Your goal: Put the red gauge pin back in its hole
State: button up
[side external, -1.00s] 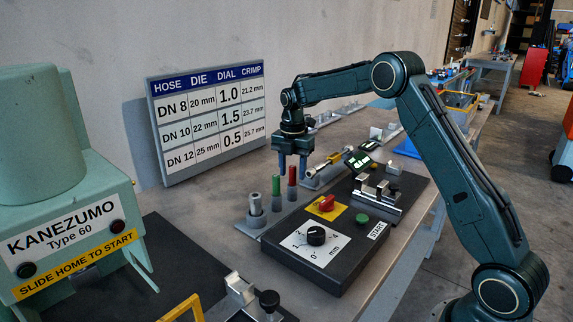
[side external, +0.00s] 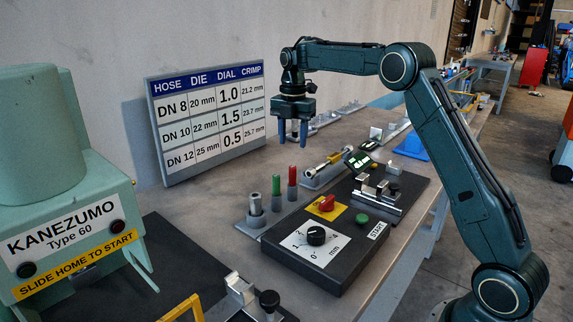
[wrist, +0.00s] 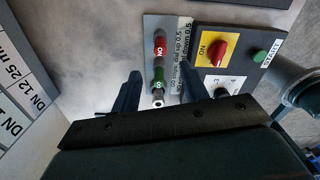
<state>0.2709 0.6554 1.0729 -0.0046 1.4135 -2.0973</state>
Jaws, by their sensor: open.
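The red gauge pin (side external: 292,184) stands upright at the far end of the grey strip, beside the green pin (side external: 276,187). In the wrist view the red pin (wrist: 159,45) carries the word NO, and the green pin (wrist: 158,75) is nearer to me. The foot of the red pin is too small to make out in detail. My gripper (side external: 293,142) is open and empty, above the red pin and clear of it. In the wrist view its two fingers (wrist: 162,82) are spread wide, with nothing between them at their own height.
A grey post (side external: 256,205) stands at the near end of the strip. A black panel (side external: 322,262) with a dial, red switch and green button lies to the right. A chart board (side external: 208,122) stands behind at left. A yellow-ended tool (side external: 327,164) lies right of the pins.

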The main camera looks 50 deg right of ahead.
notch_tip(320, 180, up, 4)
dwell(0.4)
dwell(0.4)
jog(key=s+a+r+m+t, duration=0.2)
jog(key=s+a+r+m, duration=0.3)
jog(key=s, duration=0.4)
jog(key=s+a+r+m+t, duration=0.1)
jog(key=s+a+r+m, duration=0.2)
jog(key=s+a+m, duration=0.45)
jog(key=s+a+f+m+t, duration=0.1)
jog(key=s+f+m, duration=0.3)
jog(key=s, duration=0.5)
jog(key=s+a+f+m+t, duration=0.1)
jog(key=s+f+m, duration=0.3)
jog(key=s, duration=0.6)
jog(key=shift+s+a+f+t, duration=0.25)
jog(key=shift+s+f+t, duration=0.05)
jog(key=shift+f, duration=0.1)
